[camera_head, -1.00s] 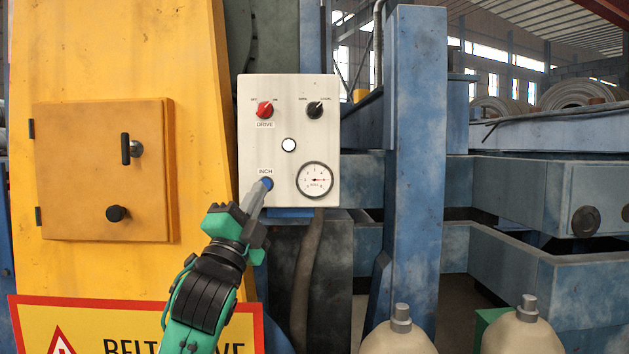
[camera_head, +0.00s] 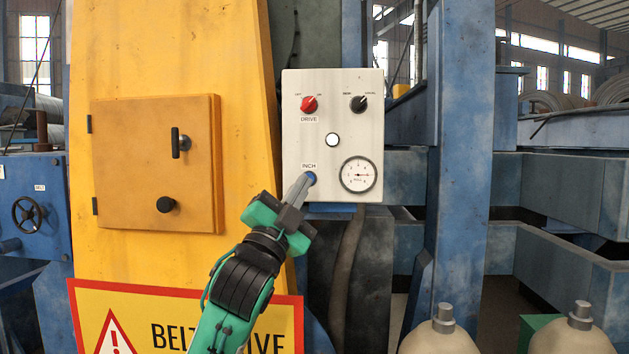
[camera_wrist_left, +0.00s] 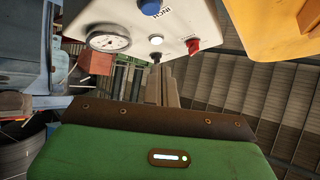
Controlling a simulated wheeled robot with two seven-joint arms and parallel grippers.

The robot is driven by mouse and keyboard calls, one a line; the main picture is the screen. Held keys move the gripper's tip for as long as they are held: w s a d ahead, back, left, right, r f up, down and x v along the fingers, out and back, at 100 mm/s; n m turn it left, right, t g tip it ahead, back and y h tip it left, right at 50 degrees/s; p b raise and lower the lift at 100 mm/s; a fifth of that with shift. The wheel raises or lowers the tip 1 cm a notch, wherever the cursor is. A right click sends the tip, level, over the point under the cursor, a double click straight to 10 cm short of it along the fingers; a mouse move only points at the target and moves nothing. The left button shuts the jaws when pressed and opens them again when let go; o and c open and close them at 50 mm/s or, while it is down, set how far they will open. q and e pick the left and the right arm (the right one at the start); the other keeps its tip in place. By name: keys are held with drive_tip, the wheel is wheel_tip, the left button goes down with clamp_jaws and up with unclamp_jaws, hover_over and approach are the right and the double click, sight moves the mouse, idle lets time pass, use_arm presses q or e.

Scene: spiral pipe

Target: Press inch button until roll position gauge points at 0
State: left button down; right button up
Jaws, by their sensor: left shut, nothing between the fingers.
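The white control box (camera_head: 345,110) has a blue inch button (camera_head: 311,176) at its lower left, under the INCH label. My left gripper (camera_head: 304,183) is shut and empty, its fingertips overlapping the button's lower left edge. I cannot tell if they touch it. The round roll position gauge (camera_head: 358,174) is at the lower right; its needle lies roughly level, but its numbers are too small to read. In the left wrist view the blue button (camera_wrist_left: 150,7) and gauge (camera_wrist_left: 108,39) show beyond the shut fingers (camera_wrist_left: 161,85). My right gripper is not in view.
The box also has a red drive knob (camera_head: 309,104), a black knob (camera_head: 358,103) and a white button (camera_head: 332,140). A yellow housing (camera_head: 240,60) stands to the left, a blue post (camera_head: 462,150) to the right. A hose (camera_head: 345,265) hangs below the box.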

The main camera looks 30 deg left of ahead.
use_arm(q)
drive_tip(key=s+n+g+h, duration=0.1)
drive_tip(key=n, duration=0.6)
drive_tip(key=s+n+g+h+b, duration=0.1)
drive_tip(key=n+h, duration=0.1)
drive_tip(key=n, duration=0.6)
drive_tip(key=s+d+n+g+h, duration=0.1)
drive_tip(key=n+h, duration=0.1)
drive_tip(key=n, duration=0.6)
drive_tip(key=shift+s+d+g, duration=0.1)
drive_tip(key=shift+s+g, duration=0.05)
drive_tip(key=shift+g, duration=0.15)
drive_tip(key=w+a+p, duration=0.1)
drive_tip(key=w+a, duration=0.3)
drive_tip(key=w, duration=0.4)
drive_tip(key=shift+p, duration=0.35)
drive_tip(key=shift+a, duration=0.1)
idle(1.2)
